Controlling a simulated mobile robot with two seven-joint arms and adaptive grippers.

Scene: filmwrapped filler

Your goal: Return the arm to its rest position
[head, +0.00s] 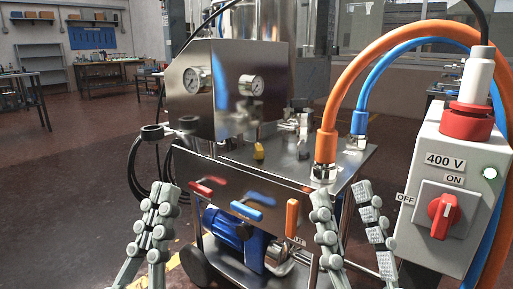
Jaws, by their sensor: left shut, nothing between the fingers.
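My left gripper (161,196) is at the lower left, in front of the steel machine's left side. Its two grey jointed fingers point up and lie close together, shut with nothing between them. My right gripper (342,196) is at the lower middle right, in front of the machine's right side. Its two fingers point up and stand apart, open and empty. Both grippers look free of the handles; exact distances cannot be told. The rest of both arms is out of view below.
The wheeled steel filling machine (240,175) has red, blue and orange handles in front and a blue motor (231,228) below. A grey 400 V switch box (450,190) stands close at right, beside orange (335,105) and blue hoses. Open floor (60,190) lies at left.

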